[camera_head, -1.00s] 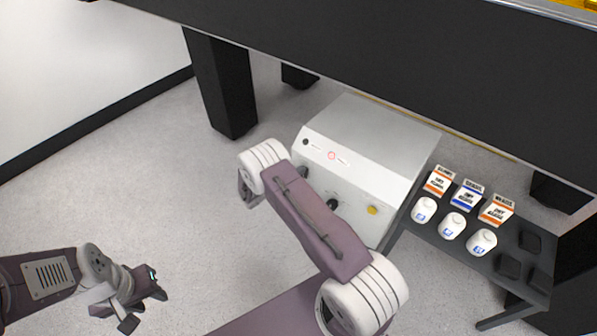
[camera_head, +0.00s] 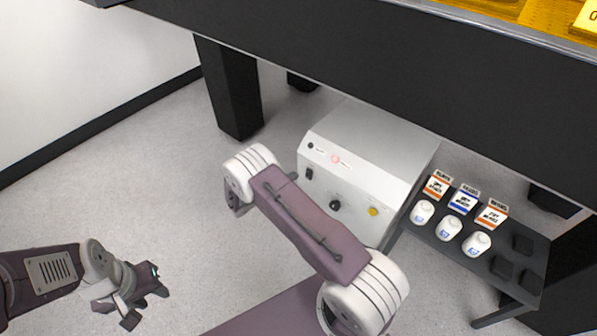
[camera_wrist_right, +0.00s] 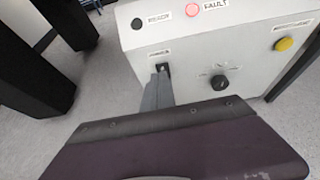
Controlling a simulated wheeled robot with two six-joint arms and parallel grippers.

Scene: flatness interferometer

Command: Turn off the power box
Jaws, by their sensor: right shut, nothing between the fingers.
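The power box (camera_head: 375,145) is a light grey box on the floor under the dark table. Its front has a lit red FAULT lamp (camera_wrist_right: 192,9), a dark round indicator (camera_wrist_right: 136,24), a black knob (camera_wrist_right: 218,82), a yellow button (camera_wrist_right: 283,44) and a black switch (camera_wrist_right: 163,68) at the left. My right gripper (camera_wrist_right: 160,76) is shut and empty, its tips at the switch and partly covering it; I cannot tell whether they touch. In the head view my right arm hides its fingers. My left gripper (camera_head: 146,296) looks open and empty above the floor, far left of the box.
A dark rack (camera_head: 489,260) right of the box holds several small cartons (camera_head: 463,200) and white bottles (camera_head: 449,229). A thick table leg (camera_head: 229,88) stands left of the box, and the table edge overhangs it. The floor at left is clear.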

